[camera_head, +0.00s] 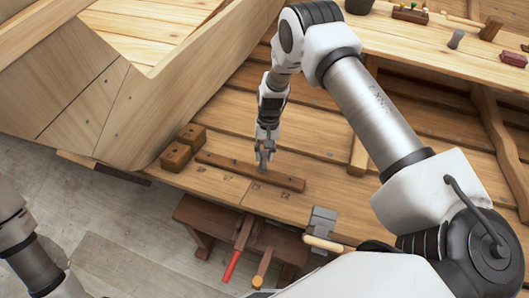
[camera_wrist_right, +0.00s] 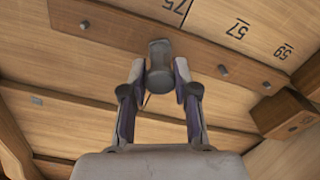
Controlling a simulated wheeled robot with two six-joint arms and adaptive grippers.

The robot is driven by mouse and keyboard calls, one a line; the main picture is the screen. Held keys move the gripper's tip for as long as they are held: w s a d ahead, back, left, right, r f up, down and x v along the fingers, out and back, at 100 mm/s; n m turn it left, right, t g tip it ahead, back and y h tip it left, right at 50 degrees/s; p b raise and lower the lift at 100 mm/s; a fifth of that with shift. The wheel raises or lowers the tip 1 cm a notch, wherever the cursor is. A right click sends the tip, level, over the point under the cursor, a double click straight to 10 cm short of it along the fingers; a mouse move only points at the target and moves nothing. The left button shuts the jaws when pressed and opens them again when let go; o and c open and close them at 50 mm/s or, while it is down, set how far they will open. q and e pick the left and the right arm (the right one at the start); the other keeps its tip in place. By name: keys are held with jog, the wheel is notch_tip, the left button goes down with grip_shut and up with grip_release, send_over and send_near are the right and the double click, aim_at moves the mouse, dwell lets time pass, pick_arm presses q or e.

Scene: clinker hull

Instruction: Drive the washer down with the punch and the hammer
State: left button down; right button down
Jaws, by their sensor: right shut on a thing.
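My right gripper (camera_head: 264,158) is shut on a short grey metal tool, which looks like the punch (camera_wrist_right: 159,66). In the right wrist view, the gripper's fingers (camera_wrist_right: 159,84) hold it from both sides. Its lower end is over or on the brown batten (camera_head: 215,161) that lies along the hull planks; contact is hard to tell. Small grey studs (camera_wrist_right: 222,70) stand along the batten (camera_wrist_right: 190,50); I cannot make out a separate washer. A grey-headed tool with a wooden handle, possibly the hammer (camera_head: 322,221), is at the right end of the low bench. My left gripper is out of view.
Two wooden blocks (camera_head: 175,155) sit left of the batten. The low brown bench (camera_head: 205,215) also holds a red-handled tool (camera_head: 231,266) and a wooden-handled one (camera_head: 262,268). The far ledge (camera_head: 420,45) carries several small items. Open floor (camera_head: 110,230) lies at the left.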

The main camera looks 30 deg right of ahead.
jog(key=shift+a+f, duration=0.1)
jog(key=shift+f, duration=0.25)
dwell(0.3)
jog(key=shift+s, duration=0.1)
jog(key=c, duration=0.8)
grip_release()
jog(key=p+v, duration=0.3)
jog(key=v, duration=0.5)
